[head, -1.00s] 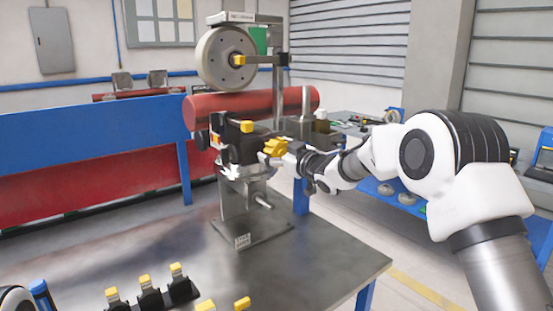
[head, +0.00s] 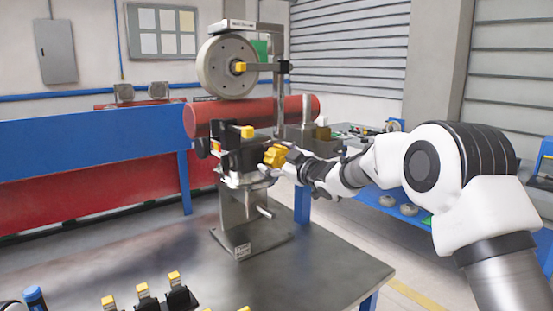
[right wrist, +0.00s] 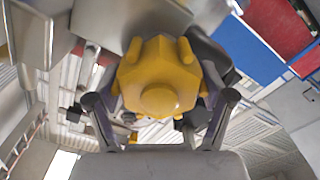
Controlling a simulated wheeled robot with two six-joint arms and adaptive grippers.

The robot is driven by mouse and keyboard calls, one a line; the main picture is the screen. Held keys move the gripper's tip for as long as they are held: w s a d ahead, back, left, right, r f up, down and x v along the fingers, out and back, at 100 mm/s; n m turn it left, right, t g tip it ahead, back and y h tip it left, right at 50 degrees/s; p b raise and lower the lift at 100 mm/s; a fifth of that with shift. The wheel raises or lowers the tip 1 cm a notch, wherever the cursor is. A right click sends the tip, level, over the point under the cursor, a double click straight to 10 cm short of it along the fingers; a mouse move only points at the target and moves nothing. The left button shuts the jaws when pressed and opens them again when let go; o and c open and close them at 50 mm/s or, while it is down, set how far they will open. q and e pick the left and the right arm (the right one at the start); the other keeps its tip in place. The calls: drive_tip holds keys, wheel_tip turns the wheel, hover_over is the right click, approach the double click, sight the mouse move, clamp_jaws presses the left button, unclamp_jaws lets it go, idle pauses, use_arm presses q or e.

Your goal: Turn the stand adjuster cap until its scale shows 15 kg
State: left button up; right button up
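The stand (head: 240,205) stands upright on the metal table, with a black head below a red roller. Its yellow lobed adjuster cap (head: 275,155) faces right. My right gripper (head: 284,158) reaches it from the right. In the right wrist view the yellow cap (right wrist: 160,88) fills the space between the two fingers (right wrist: 162,100), which appear closed on its sides. The cap hides part of the fingertips. No scale reading can be made out. My left gripper is not in view.
The red roller (head: 215,116) and a grey wheel (head: 226,67) sit above the stand. Several black blocks with yellow tops (head: 145,296) stand at the table's front edge. The metal table (head: 325,262) is clear right of the stand. A blue and red barrier (head: 90,145) stands behind.

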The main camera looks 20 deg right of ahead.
drive_tip(key=shift+o, duration=0.3)
drive_tip(key=shift+w+f, duration=0.1)
drive_tip(key=v, duration=1.2)
